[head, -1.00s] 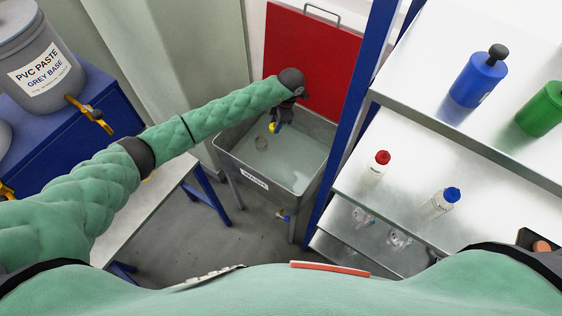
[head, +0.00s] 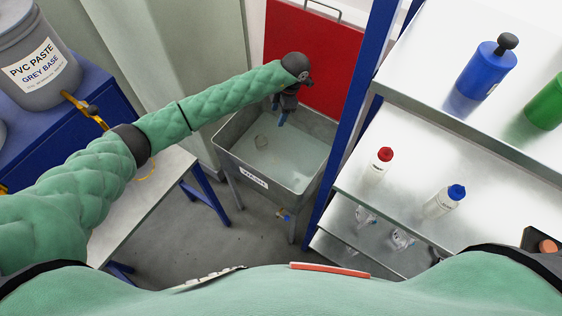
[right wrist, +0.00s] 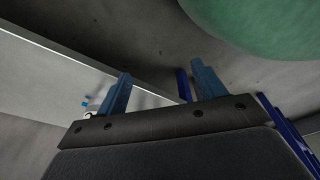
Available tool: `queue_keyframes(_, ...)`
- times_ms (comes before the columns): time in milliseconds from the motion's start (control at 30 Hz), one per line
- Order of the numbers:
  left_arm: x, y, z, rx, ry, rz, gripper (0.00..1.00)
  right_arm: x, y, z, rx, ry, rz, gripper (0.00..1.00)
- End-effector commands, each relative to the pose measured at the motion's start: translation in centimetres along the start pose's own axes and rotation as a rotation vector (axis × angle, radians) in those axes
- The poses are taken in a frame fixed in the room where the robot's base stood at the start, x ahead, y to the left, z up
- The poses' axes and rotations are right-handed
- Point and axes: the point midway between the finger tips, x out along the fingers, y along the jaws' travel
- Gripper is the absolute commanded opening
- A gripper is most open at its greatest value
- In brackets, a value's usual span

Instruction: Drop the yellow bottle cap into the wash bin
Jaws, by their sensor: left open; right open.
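The wash bin (head: 294,183) is a grey metal tub with a white label on its front, below the red panel in the head view. A small round object (head: 261,142) of unclear kind shows inside the bin. My right gripper (right wrist: 162,90) is open and empty in the right wrist view, and not visible in the head view.
A blue post (head: 347,130) stands right of the bin. Shelves on the right hold a red-capped bottle (head: 378,164), a blue-capped bottle (head: 443,202) and a large blue bottle (head: 484,72). A grey paste bucket (head: 40,75) stands at the left.

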Motion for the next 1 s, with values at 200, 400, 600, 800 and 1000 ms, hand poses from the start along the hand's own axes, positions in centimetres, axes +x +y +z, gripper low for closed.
queue_keyframes(200, -2.4, 0.0, 0.1, 0.001, 0.000, 0.001, 0.56, -0.3, -0.2, -2.3, 0.003, 0.010, -0.002, 0.69)
queue_keyframes(400, -3.5, 0.0, 0.0, 0.000, 0.000, 0.001, 0.56, -0.8, -0.3, -3.1, 0.005, 0.009, -0.003, 0.69)
queue_keyframes(600, -3.6, 0.0, 0.0, 0.000, 0.000, 0.000, 0.56, -0.9, -0.3, -3.1, 0.006, 0.007, -0.003, 0.69)
queue_keyframes(800, -3.6, 0.0, 0.0, 0.000, 0.000, 0.000, 0.56, -0.9, -0.3, -3.0, 0.006, 0.007, -0.002, 0.69)
queue_keyframes(1000, -3.3, -1.3, 1.1, 0.013, -0.053, -0.029, 0.56, -0.9, -0.1, -2.9, 0.005, 0.005, -0.001, 0.69)
